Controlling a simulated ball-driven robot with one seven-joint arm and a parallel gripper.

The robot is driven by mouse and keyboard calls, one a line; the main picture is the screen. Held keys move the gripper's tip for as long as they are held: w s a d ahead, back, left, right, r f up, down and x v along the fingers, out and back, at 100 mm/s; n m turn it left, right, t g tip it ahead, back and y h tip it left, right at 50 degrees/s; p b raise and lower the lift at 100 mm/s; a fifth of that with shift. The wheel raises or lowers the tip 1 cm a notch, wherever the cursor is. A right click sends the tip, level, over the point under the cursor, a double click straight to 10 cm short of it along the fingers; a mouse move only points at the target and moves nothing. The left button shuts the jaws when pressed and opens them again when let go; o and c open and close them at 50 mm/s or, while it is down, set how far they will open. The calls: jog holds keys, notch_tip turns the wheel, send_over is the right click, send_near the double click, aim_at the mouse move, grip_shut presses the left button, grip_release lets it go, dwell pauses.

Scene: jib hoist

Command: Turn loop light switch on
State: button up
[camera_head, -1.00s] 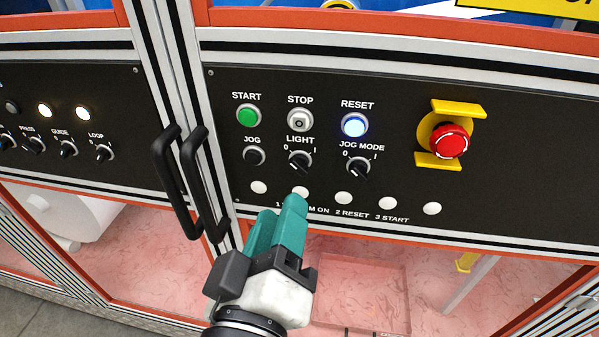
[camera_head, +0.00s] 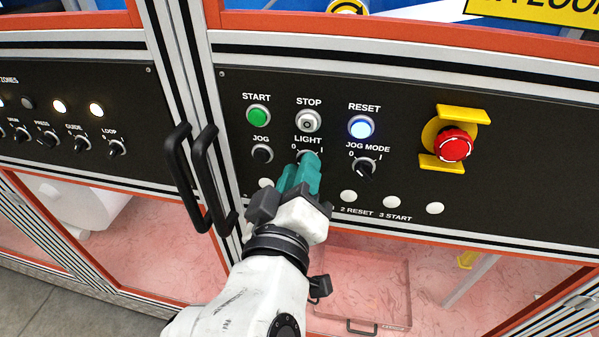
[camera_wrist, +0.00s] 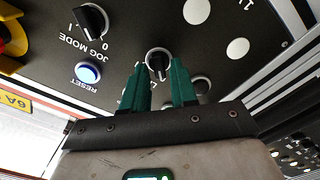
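The LIGHT switch is a black rotary knob with 0 and I marks on the right black panel. In the wrist view its knob (camera_wrist: 158,62) shows between the tips of my teal fingers, with gaps at the sides. In the head view my gripper (camera_head: 301,170) covers most of this knob, so its setting is hard to tell there. My gripper is open, its fingers apart on either side of the knob; I cannot tell if they touch it. A separate knob labelled LOOP (camera_head: 116,147) is on the left panel, below a lit white lamp (camera_head: 96,109), away from my gripper.
A red emergency stop (camera_head: 453,145) is at right. Black door handles (camera_head: 207,180) stick out left of my gripper.

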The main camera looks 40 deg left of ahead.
grip_shut()
jog(key=shift+f+m+b, duration=0.1)
jog(key=shift+m+b, duration=0.2)
jog(key=shift+b, duration=0.05)
jog(key=m+b, duration=0.4)
jog(key=m, duration=0.1)
jog(key=m+b, duration=0.5)
jog(key=m, duration=0.1)
jog(key=m+b, duration=0.5)
jog(key=m, duration=0.1)
jog(key=shift+w+d, duration=0.15)
jog(key=shift+d, duration=0.1)
jog(key=shift+m, duration=0.3)
jog(key=shift+o, duration=1.3)
grip_release()
